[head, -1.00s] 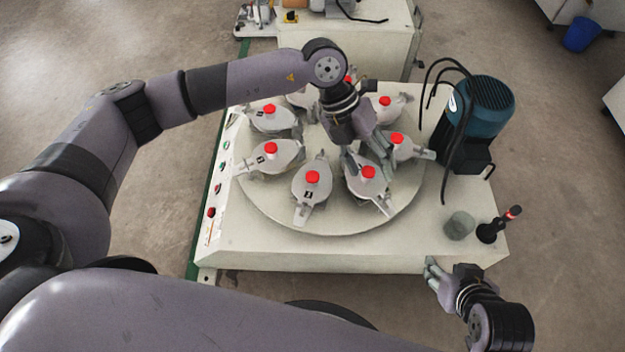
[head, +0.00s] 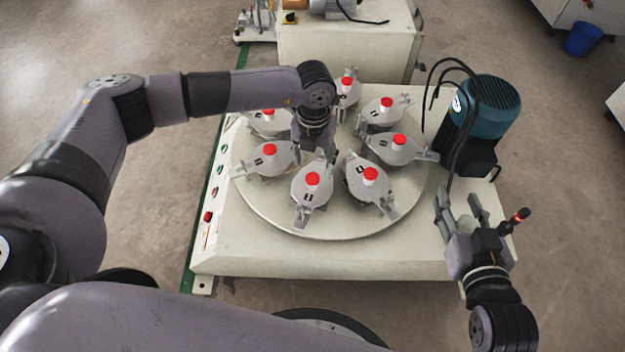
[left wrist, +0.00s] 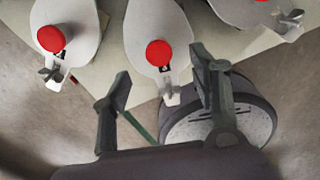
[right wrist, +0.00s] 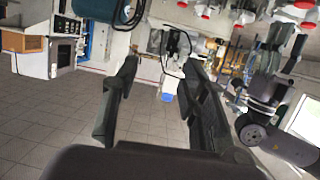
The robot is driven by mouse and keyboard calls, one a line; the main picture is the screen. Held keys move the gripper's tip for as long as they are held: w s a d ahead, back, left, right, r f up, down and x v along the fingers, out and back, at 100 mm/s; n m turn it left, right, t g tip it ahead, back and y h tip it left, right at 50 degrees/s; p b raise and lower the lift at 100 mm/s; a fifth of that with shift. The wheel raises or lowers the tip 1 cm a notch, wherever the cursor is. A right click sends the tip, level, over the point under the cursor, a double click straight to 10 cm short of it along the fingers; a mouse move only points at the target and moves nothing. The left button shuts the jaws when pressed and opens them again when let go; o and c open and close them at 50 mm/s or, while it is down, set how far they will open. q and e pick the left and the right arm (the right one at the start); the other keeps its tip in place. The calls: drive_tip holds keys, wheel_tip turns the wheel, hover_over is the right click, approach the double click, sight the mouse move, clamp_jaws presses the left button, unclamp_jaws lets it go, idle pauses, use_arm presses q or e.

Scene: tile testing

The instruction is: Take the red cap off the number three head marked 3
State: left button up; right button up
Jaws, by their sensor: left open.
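Several grey heads with red caps stand in a ring on the round disc (head: 335,228). The front head (head: 312,190) looks marked 1. I cannot read a 3 surely on any head; the far-left head (head: 268,121) has its mark partly hidden. My left gripper (head: 321,157) points down over the middle of the ring, apart from the caps. In the left wrist view my left gripper (left wrist: 160,85) is open and empty, with one red cap (left wrist: 159,53) beyond the gap between the fingers and another (left wrist: 52,38) to the left. My right gripper (head: 460,208) is open and empty.
A blue-green motor (head: 487,108) with black cables stands at the table's right. A red-tipped post (head: 519,217) is close beside my right gripper. Buttons line the table's left edge (head: 207,217). My left arm spans the table's left side above the heads.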

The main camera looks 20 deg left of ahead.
sight(313, 177)
use_arm(q)
drive_tip(key=shift+f, duration=0.7)
wheel_tip(313, 177, down, 4)
drive_tip(key=shift+a+f+b, duration=0.1)
drive_tip(key=shift+b, duration=0.85)
drive_tip(key=shift+f, duration=0.15)
use_arm(e)
wheel_tip(313, 177, up, 9)
drive_tip(key=w+a+t+y, duration=0.1)
drive_tip(key=t+y, duration=0.1)
drive_tip(key=t, duration=0.3)
drive_tip(key=shift+a+r+t, duration=0.15)
drive_tip(key=shift+a+t, duration=0.15)
use_arm(q)
drive_tip(key=shift+c, duration=0.5)
use_arm(e)
drive_tip(key=shift+w, duration=0.1)
use_arm(q)
drive_tip(key=c, duration=0.7)
